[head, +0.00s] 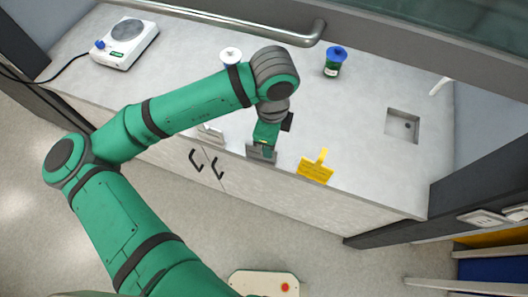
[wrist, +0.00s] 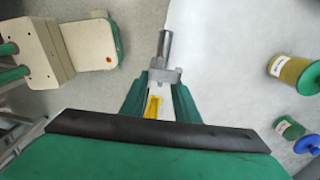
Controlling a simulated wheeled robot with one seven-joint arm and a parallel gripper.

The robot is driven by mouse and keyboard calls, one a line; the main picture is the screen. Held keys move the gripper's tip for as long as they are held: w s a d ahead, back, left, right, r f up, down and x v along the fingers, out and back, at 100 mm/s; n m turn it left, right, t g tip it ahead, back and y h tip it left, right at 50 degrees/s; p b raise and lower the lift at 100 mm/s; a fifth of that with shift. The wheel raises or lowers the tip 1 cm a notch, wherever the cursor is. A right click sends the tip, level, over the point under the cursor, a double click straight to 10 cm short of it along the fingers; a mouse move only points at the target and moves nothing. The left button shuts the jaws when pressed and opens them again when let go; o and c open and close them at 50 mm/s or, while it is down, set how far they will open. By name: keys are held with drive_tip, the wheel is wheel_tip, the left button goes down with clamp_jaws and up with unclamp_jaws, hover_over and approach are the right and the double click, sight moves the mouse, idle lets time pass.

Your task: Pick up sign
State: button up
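A yellow sign (head: 315,171) with dark lettering and a narrow upright tab stands at the counter's front edge in the head view. My gripper (head: 262,153) points down at the same edge, to the left of this sign and apart from it. The black bar and green body of my gripper hide the lower part of the wrist view.
A green jar with a blue lid (head: 334,64) stands farther back on the counter (head: 350,130). A sink (head: 403,126) is at the right. A metal rail (head: 230,20) crosses the back. The counter right of the sign is clear.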

drive_tip(key=shift+w+f, duration=0.1)
drive_tip(key=shift+f, duration=3)
clamp_jaws()
